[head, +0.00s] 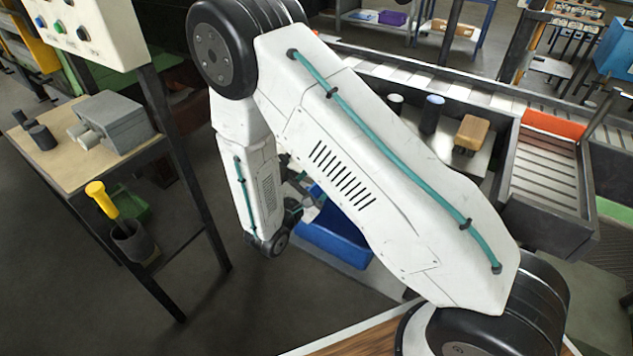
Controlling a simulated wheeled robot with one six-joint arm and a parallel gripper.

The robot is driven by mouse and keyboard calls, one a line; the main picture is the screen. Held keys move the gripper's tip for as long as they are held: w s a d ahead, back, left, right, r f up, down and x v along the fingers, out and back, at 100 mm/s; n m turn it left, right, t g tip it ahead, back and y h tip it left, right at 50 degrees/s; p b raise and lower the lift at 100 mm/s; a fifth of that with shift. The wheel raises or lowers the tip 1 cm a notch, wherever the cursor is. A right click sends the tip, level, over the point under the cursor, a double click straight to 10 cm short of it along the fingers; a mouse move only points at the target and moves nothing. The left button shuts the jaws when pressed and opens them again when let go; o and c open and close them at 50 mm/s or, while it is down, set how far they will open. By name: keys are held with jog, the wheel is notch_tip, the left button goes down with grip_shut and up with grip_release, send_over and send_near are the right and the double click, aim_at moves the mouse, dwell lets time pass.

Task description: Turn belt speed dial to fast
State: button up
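A white control panel (100,38) stands at the upper left, cut off by the top edge. It carries several small coloured buttons or knobs, among them a green one (59,29) and a dark round one (82,33). I cannot tell which of them, if any, is the belt speed dial, and no setting is readable. My gripper (306,192) shows only in part behind my white arm, above a blue bin and well to the right of and below the panel. Its fingers are too small and hidden to read.
A blue bin (336,240) is on the floor. A roller conveyor (420,84) runs behind my arm. Floor between stand and bin is clear.

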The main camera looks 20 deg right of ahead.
jog(key=v, duration=0.7)
jog(key=shift+s+a, duration=0.25)
jog(key=shift+a, duration=0.05)
dwell(0.4)
jog(key=s+d+r+m+g+y, duration=0.2)
jog(key=s+d+r+m+g, duration=0.5)
jog(key=s+r+m+g, duration=0.5)
jog(key=s+d+r+m+t+y, duration=0.2)
jog(key=s+r+m+y, duration=0.6)
jog(key=s+r+y, duration=0.4)
notch_tip(320, 180, up, 5)
jog(key=shift+s+d+t+y, duration=0.3)
jog(key=shift+s+d+t, duration=0.1)
jog(key=shift+s+d, duration=0.2)
